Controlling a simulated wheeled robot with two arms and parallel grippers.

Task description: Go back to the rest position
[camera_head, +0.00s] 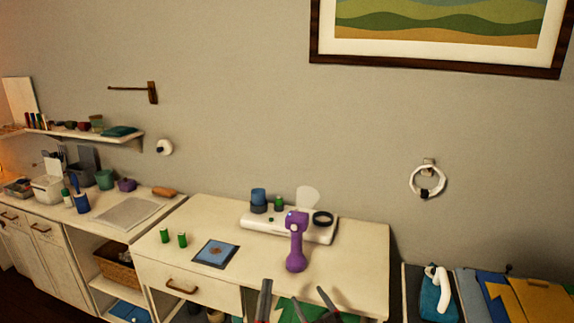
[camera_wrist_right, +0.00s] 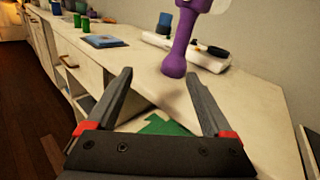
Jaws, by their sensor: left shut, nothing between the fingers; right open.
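My left gripper (camera_head: 265,291) shows at the bottom edge of the head view, its fingers together and empty, in front of the white cabinet. My right gripper (camera_head: 313,302) is just to its right, with its fingers spread and nothing visible between them. In the right wrist view, the right gripper (camera_wrist_right: 157,88) is open toward the cabinet. A purple handheld device (camera_head: 296,242) stands upright on the cabinet top beyond both grippers. It also shows in the right wrist view (camera_wrist_right: 182,50), apart from the fingers.
The white cabinet (camera_head: 350,262) carries a white tray (camera_head: 262,226), a blue square (camera_head: 215,253) and two green spools. Green material (camera_wrist_right: 163,126) lies below the right fingers. Folded cloths (camera_head: 530,297) lie at the right. Dark floor (camera_wrist_right: 30,135) is clear at left.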

